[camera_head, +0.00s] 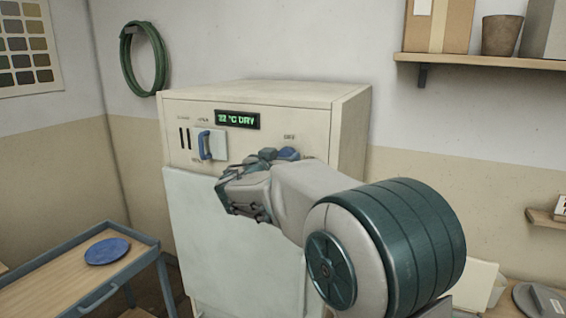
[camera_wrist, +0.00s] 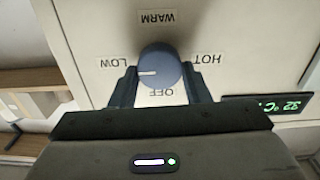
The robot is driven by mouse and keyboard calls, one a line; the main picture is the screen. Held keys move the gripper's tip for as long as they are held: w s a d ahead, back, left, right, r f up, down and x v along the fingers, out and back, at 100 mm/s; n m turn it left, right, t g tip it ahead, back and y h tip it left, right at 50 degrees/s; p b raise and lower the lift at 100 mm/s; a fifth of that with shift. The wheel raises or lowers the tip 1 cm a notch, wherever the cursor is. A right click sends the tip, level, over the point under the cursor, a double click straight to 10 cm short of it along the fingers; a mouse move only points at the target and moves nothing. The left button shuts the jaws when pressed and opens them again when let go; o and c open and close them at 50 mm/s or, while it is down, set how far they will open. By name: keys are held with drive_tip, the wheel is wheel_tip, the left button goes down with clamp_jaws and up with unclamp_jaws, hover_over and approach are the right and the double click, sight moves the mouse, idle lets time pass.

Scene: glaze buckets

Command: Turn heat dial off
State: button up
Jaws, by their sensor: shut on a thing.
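The heat dial is a round blue-grey knob (camera_wrist: 160,68) on the cream cabinet front, in the wrist view. Its white pointer line points left in that view, toward the LOW label. WARM is above, HOT at right and OFF below, all upside down. My gripper (camera_wrist: 160,88) has its two dark fingers on either side of the knob, shut on it. In the head view the dial (camera_head: 288,154) shows as a small blue shape beside my gripper (camera_head: 268,158), partly hidden by my arm.
The cabinet (camera_head: 250,98) has a lit green display (camera_head: 237,119) and a blue handle (camera_head: 205,145) left of the dial. A cart (camera_head: 130,275) with a blue plate (camera_head: 107,251) stands at left. A wall shelf (camera_head: 490,61) is at upper right.

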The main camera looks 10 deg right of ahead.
drive_tip(key=shift+w+a+f+n+b, duration=0.1)
drive_tip(key=shift+f+n+b, duration=0.05)
drive_tip(key=shift+n+b, duration=3.5)
drive_tip(key=shift+a+f+n+b, duration=0.15)
drive_tip(key=shift+n+b, duration=2.05)
drive_tip(key=shift+n, duration=2.75)
drive_tip(key=shift+d, duration=0.1)
drive_tip(key=o, duration=1)
drive_tip(key=shift+c, duration=0.2)
